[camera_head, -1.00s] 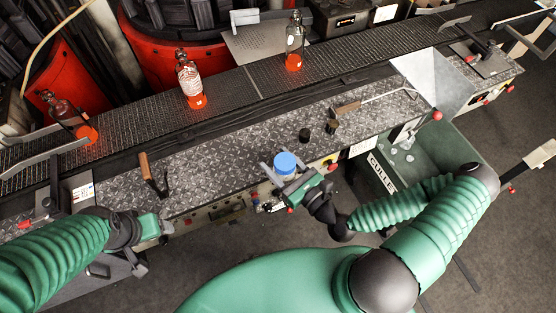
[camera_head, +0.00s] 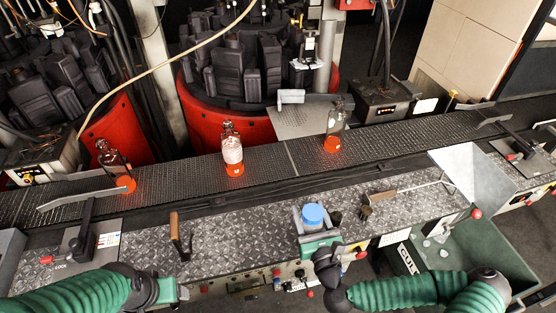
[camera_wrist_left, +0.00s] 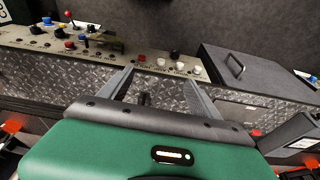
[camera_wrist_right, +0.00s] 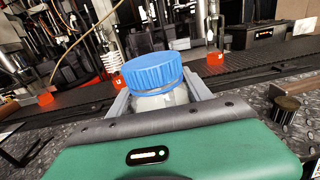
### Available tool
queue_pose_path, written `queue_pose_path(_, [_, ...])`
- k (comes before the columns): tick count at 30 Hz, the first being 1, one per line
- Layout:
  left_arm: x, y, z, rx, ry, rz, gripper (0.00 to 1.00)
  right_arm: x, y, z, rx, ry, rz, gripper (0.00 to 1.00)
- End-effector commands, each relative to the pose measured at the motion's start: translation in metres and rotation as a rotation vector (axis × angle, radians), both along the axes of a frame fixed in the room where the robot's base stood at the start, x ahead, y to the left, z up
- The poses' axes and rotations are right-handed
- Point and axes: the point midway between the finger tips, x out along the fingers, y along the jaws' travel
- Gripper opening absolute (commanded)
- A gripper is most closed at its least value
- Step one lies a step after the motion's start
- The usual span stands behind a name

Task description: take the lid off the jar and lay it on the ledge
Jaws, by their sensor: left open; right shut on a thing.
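The jar (camera_wrist_right: 158,101) is clear and pale, with a ribbed blue lid (camera_head: 313,215) on top. The lid also shows large in the right wrist view (camera_wrist_right: 152,71). The jar stands about upright at the front edge of the patterned metal ledge (camera_head: 247,225). My right gripper (camera_head: 313,226) is shut on the jar's body, one finger on each side, below the lid. Whether the jar's base touches the ledge is hidden. My left gripper (camera_wrist_left: 158,88) is open and empty, in front of the ledge, well left of the jar.
A dark cylinder (camera_wrist_right: 286,107) stands right of the jar. A wooden-handled tool (camera_head: 175,232) and a long-handled scraper (camera_head: 385,197) lie on the ledge. Behind runs a conveyor (camera_head: 285,165) with several orange-glowing bottles. The ledge between the left tool and the jar is clear.

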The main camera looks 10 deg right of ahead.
Motion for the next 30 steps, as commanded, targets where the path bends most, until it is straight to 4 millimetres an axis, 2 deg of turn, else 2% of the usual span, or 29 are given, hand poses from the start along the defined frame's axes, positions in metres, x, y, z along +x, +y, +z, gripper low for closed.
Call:
queue_pose_path(5, [0.000, 0.000, 0.000, 0.000, 0.000, 0.000, 0.72, -0.005, 0.035, 0.009, 0.009, -0.003, 0.023, 0.00])
queue_pose_path(12, [0.000, 0.000, 0.000, 0.000, 0.000, 0.000, 0.72, -0.014, 0.118, 0.030, 0.008, -0.009, 0.063, 0.00])
queue_pose_path(18, [0.000, 0.000, 0.000, 0.000, 0.000, 0.000, 0.72, -0.022, 0.174, 0.046, 0.003, -0.016, 0.084, 0.00])
queue_pose_path(21, [0.000, 0.000, 0.000, 0.000, 0.000, 0.000, 0.72, -0.023, 0.189, 0.051, 0.001, -0.020, 0.089, 0.00])
queue_pose_path(26, [0.007, -0.006, 0.004, 0.014, 0.015, -0.068, 0.69, -0.023, 0.196, 0.054, 0.000, -0.021, 0.089, 0.00])
queue_pose_path(29, [0.028, -0.024, 0.014, 0.053, 0.064, -0.271, 0.69, -0.023, 0.196, 0.054, 0.000, -0.021, 0.089, 0.00])
queue_pose_path(30, [0.039, -0.035, 0.021, 0.072, 0.092, -0.389, 0.69, -0.023, 0.196, 0.053, 0.000, -0.021, 0.089, 0.00])
